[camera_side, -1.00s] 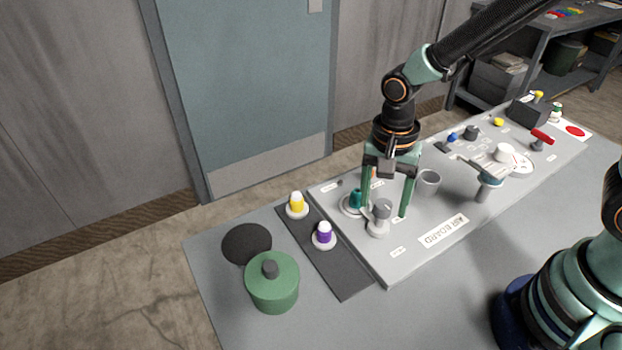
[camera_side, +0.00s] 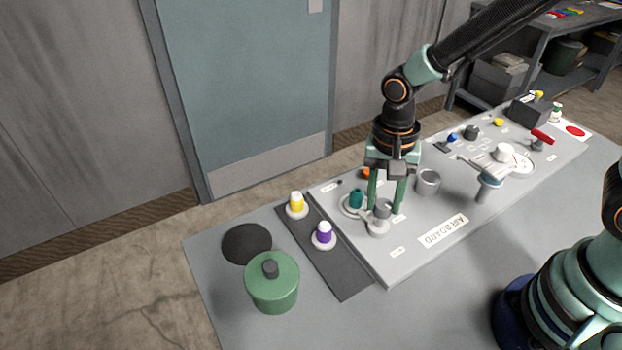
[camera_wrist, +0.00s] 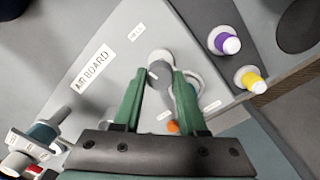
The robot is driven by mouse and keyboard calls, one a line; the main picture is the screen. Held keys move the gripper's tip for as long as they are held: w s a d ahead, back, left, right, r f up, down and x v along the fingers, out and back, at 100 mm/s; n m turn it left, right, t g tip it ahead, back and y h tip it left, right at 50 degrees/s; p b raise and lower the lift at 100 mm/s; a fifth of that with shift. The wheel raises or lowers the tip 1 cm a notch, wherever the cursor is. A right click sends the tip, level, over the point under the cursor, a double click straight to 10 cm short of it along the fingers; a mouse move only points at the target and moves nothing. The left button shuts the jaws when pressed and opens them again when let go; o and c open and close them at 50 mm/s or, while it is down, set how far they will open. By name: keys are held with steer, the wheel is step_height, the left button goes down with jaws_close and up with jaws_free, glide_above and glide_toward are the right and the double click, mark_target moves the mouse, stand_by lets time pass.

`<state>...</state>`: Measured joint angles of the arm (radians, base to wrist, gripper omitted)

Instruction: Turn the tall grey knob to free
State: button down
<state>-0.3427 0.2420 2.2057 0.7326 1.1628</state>
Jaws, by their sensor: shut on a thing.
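The tall grey knob (camera_side: 382,212) stands upright on its round pale base, near the front left corner of the sloping grey panel (camera_side: 410,250). My gripper (camera_side: 385,208) points down from above, with its green fingers on either side of the knob's top, shut on it. In the wrist view the knob (camera_wrist: 160,70) sits between the two fingertips (camera_wrist: 159,76). The fingers partly cover its sides, and I cannot read any mark for the free position.
Yellow (camera_side: 296,203) and purple (camera_side: 323,234) capped pieces and a green pot (camera_side: 272,283) are to the left.

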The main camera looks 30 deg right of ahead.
steer(key=n, duration=0.4)
steer(key=shift+n, duration=0.3)
steer(key=n, duration=0.3)
steer(key=shift+a+n, duration=0.1)
steer(key=shift+n, duration=0.2)
steer(key=n, duration=0.4)
steer(key=shift+n+t, duration=0.3)
steer(key=shift+n, duration=1.6)
steer(key=shift+c, duration=2.3)
jaws_free()
